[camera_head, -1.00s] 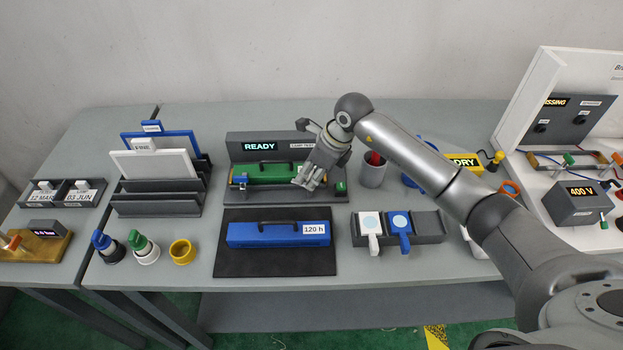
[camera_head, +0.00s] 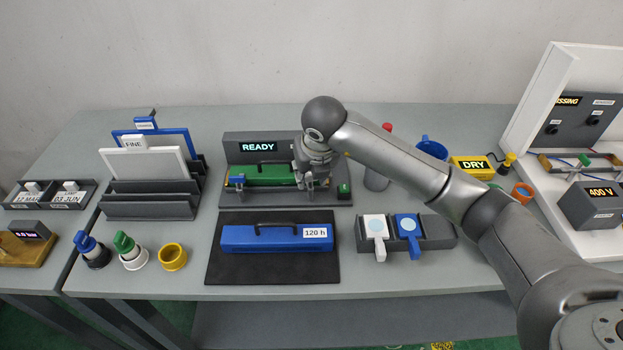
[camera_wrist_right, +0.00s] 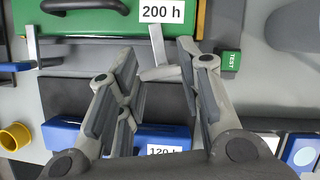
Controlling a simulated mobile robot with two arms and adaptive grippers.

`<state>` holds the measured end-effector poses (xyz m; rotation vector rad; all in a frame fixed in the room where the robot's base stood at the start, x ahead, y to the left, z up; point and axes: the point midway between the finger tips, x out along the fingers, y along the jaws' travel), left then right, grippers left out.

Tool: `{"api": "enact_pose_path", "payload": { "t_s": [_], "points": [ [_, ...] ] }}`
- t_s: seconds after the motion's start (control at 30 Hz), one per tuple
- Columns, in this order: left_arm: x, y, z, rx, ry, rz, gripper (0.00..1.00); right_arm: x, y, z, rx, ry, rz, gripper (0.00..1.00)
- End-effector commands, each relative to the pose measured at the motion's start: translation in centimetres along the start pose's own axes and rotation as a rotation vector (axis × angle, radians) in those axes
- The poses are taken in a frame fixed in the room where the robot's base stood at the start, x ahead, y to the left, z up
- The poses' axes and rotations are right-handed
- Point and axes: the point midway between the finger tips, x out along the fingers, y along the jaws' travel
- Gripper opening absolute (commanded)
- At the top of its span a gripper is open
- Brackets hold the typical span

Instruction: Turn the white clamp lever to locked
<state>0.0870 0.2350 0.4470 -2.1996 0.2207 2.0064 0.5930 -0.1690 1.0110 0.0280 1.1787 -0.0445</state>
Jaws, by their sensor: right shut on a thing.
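A dark machine (camera_head: 270,145) with a READY display stands at the back of the table. A green block (camera_head: 262,181) with a black handle lies in it, labelled 200 h in the right wrist view (camera_wrist_right: 80,53). My right gripper (camera_head: 313,187) is at the right end of the green block. In the right wrist view, the pale clamp lever (camera_wrist_right: 158,45) sits between my fingertips (camera_wrist_right: 160,62), and the gripper is shut on it. A second pale upright bar (camera_wrist_right: 33,45) is at the left. My fingers partly hide the lever in the head view. My left gripper is out of view.
A green TEST button (camera_wrist_right: 230,64) is close to the right finger. A blue 120 h block (camera_head: 270,239) lies on a black mat (camera_head: 270,270) in front. White and blue paddles sit front right.

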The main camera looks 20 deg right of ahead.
Motion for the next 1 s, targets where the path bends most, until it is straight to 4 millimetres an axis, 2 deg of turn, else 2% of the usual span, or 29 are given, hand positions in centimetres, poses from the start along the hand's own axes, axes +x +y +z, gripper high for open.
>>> {"api": "enact_pose_path", "payload": {
  "t_s": [0.1, 0.4, 1.0],
  "points": [
    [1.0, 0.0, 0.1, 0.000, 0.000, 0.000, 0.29, 0.1, 0.1, 0.1, 0.075, -0.005, -0.029, 0.10],
    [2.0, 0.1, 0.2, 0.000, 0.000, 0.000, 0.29, 0.0, 0.1, 0.2, 0.197, -0.005, -0.079, 0.10],
    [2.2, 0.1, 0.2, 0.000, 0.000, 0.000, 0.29, -0.2, 0.1, 0.3, 0.231, -0.006, -0.092, 0.10]
  ]
}}
